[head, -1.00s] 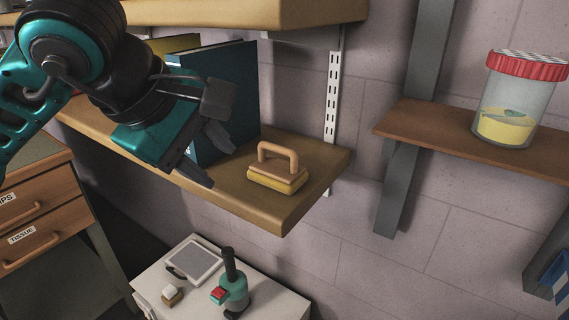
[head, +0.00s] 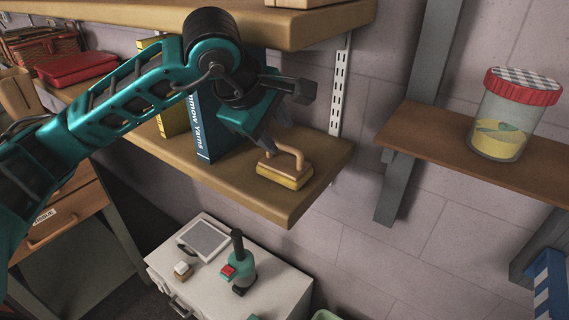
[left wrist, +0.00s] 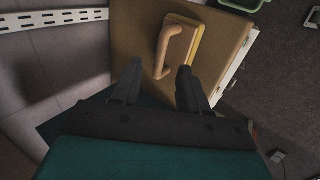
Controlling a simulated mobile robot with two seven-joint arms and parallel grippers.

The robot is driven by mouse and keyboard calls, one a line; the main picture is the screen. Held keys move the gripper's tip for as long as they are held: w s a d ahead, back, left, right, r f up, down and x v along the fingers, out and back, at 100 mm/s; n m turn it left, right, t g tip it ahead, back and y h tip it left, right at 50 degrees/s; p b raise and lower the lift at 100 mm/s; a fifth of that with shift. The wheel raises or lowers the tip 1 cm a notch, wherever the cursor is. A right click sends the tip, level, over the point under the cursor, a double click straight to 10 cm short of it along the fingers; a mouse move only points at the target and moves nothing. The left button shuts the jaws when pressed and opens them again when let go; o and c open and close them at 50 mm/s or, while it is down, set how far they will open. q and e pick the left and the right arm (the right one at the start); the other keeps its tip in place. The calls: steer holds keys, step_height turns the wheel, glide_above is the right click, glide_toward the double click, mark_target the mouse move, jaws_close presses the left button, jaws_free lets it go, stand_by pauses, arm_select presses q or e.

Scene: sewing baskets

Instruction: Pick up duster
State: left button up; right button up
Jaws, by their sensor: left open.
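The duster (head: 286,168) has a tan arched handle and a yellow pad. It rests on the wooden shelf (head: 240,199) near its right end. My left gripper (head: 284,122) is open, close above and behind the duster in the head view. In the left wrist view the duster (left wrist: 179,48) lies ahead of the two spread fingers (left wrist: 158,88), with the handle's near end about level with the fingertips. Nothing is between the fingers that I can make out. My right gripper is not in view.
A blue book (head: 206,125) and a yellow book (head: 172,118) stand on the shelf left of the duster. An upper shelf (head: 290,25) hangs overhead. A white cabinet (head: 265,290) stands below. A jar (head: 504,113) sits on a separate shelf to the right.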

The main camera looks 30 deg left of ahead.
mark_target(285, 146)
arm_select(q)
steer(key=x, duration=0.4)
steer(key=shift+w+f, duration=0.1)
steer(key=shift+f, duration=0.15)
steer(key=shift+c, duration=0.2)
jaws_close()
